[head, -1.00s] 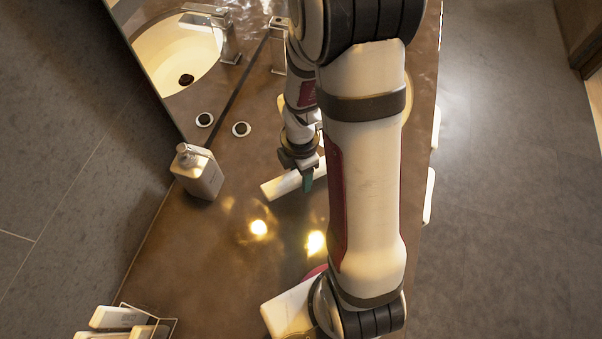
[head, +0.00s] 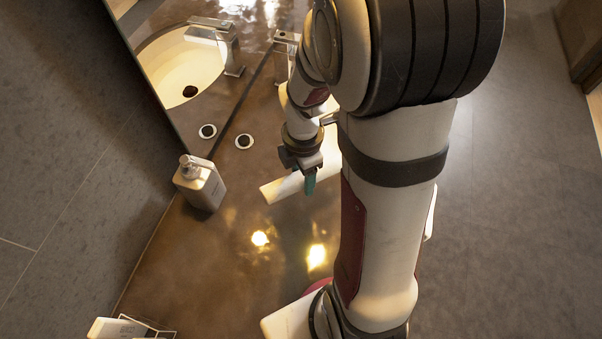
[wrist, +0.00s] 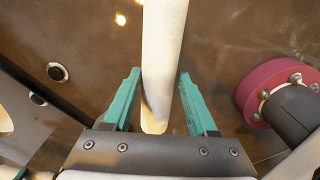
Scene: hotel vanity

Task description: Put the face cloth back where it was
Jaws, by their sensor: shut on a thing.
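The face cloth (head: 278,189) looks like a long, narrow white roll in the head view, level or nearly so, over the brown counter. My gripper (head: 309,182) is at the roll, with its teal fingertips pointing down. In the wrist view the cloth (wrist: 164,50) runs from the top edge down between the two teal fingers of my gripper (wrist: 158,85), which is shut on it. Part of the cloth is hidden behind my gripper and arm in the head view. I cannot tell whether it touches the counter.
A pump bottle (head: 203,185) stands left of my gripper. A round black-and-white fitting (head: 244,141) lies nearby. A wire holder (head: 150,326) with white items is at lower left. The front-left counter is mostly clear.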

